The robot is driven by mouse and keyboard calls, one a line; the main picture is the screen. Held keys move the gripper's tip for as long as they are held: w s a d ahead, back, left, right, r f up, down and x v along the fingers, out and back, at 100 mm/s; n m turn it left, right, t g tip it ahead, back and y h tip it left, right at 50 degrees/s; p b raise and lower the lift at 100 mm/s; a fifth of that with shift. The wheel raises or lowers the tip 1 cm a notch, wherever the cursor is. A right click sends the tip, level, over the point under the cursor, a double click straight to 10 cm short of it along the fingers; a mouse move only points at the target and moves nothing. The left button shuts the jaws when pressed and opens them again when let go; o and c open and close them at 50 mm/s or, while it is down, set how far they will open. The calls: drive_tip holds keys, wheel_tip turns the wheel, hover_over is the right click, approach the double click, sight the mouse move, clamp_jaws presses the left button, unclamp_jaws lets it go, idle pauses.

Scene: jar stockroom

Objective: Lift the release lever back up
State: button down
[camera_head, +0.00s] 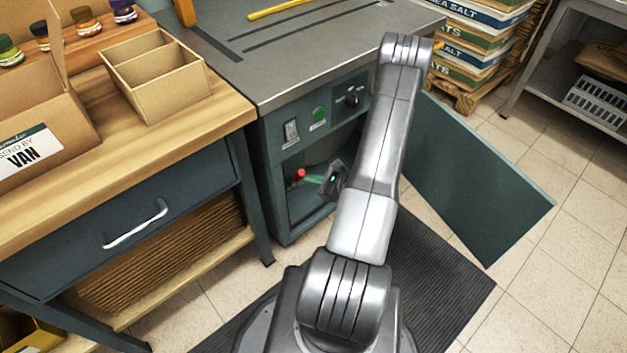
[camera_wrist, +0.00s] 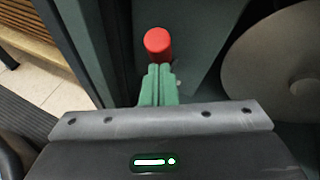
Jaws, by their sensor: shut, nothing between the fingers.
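The release lever shows as a red knob (camera_head: 299,174) inside the open lower compartment of the grey-green machine. In the wrist view the red knob (camera_wrist: 158,44) is at the top centre, just beyond my fingertips; its shaft is hidden. My gripper (camera_head: 309,178) reaches into the compartment from the right, with its green fingers pointing at the knob. In the wrist view my gripper (camera_wrist: 160,72) has its fingers together with nothing between them. The tips look very close to the knob, but I cannot tell whether they touch it.
The cabinet door (camera_head: 475,180) stands open to the right. A large grey disc (camera_wrist: 280,65) is inside the compartment. Switches and a green button (camera_head: 319,113) are on the panel above. A wooden workbench (camera_head: 215,115) stands close on the left.

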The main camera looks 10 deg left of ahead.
drive_tip(key=shift+w+a+r+g+h+p, duration=0.3)
drive_tip(key=shift+a+r+h+p, duration=0.1)
drive_tip(key=shift+r+h+p, duration=0.15)
drive_tip(key=shift+w+a+r+g+h+p, duration=0.3)
drive_tip(key=shift+a+r+h+p, duration=0.1)
drive_tip(key=shift+r+h+p, duration=0.1)
drive_tip(key=shift+w+a+r+m+b, duration=0.2)
drive_tip(key=shift+w+a+m+b, duration=0.15)
drive_tip(key=shift+b, duration=0.1)
